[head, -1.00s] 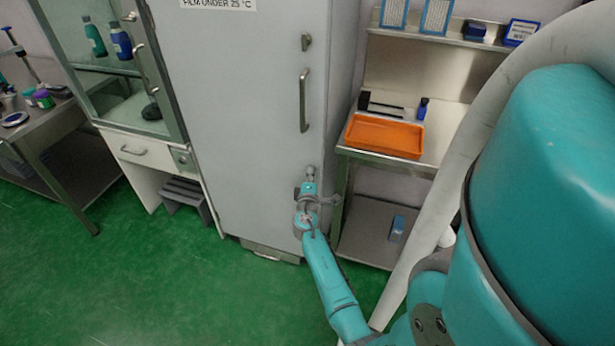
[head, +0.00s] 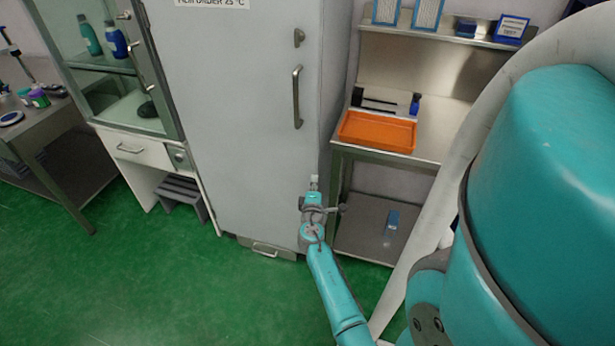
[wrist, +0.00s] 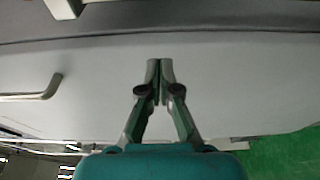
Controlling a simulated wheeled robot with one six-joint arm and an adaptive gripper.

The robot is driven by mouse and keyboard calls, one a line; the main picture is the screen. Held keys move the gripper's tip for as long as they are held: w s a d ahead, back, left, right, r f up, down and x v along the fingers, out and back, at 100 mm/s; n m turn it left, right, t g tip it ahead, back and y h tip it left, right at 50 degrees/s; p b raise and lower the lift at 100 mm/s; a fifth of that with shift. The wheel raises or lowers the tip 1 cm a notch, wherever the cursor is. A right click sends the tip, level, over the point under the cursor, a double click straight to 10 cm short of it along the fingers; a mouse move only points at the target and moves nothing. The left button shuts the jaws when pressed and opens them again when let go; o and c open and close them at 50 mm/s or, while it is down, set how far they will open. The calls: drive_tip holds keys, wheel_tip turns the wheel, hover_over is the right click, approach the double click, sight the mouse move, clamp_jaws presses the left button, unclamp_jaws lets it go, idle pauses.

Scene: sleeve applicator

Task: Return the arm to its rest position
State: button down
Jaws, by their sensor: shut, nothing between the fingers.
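My gripper (wrist: 160,72) is shut and empty; its two fingertips meet in the wrist view. In the head view my gripper (head: 314,182) is in front of the lower right part of the tall grey cabinet door. My teal arm reaches out to it from the lower right. The grey cabinet (head: 235,110) is closed, with a vertical handle (head: 297,97) above and left of my gripper. The cabinet's grey face (wrist: 230,85) also fills much of the wrist view. I cannot tell the exact gap between fingertips and door.
A steel bench with an orange tray (head: 377,131) and a small blue bottle (head: 415,104) stands right of the cabinet. A glass-doored cabinet (head: 108,60) and a step stool (head: 182,194) are at the left. The green floor (head: 190,285) is clear in front.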

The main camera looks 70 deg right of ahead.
drive_tip(key=s, duration=0.1)
drive_tip(key=s+a, duration=0.1)
drive_tip(key=s, duration=0.3)
drive_tip(key=shift+a, duration=0.25)
drive_tip(key=w+a+f+t+y, duration=0.1)
drive_tip(key=a+f+t+y, duration=0.25)
drive_tip(key=a, duration=1.25)
drive_tip(key=a+f+t+y, duration=0.2)
drive_tip(key=a+t+y, duration=0.25)
drive_tip(key=a, duration=1.15)
drive_tip(key=s+a+r+m+t+y, duration=0.1)
drive_tip(key=s+a+r+y, duration=0.15)
drive_tip(key=a, duration=0.35)
drive_tip(key=s+a+r+y, duration=0.2)
drive_tip(key=s+a+r, duration=0.15)
drive_tip(key=a, duration=0.35)
drive_tip(key=s+a+r+m+y, duration=0.2)
drive_tip(key=s+a+r+y, duration=0.3)
drive_tip(key=s+r, duration=0.4)
drive_tip(key=shift+s+a+r+t, duration=0.3)
drive_tip(key=shift+a+r+t, duration=0.1)
drive_tip(key=shift+a+r, duration=0.4)
drive_tip(key=shift+f, duration=0.1)
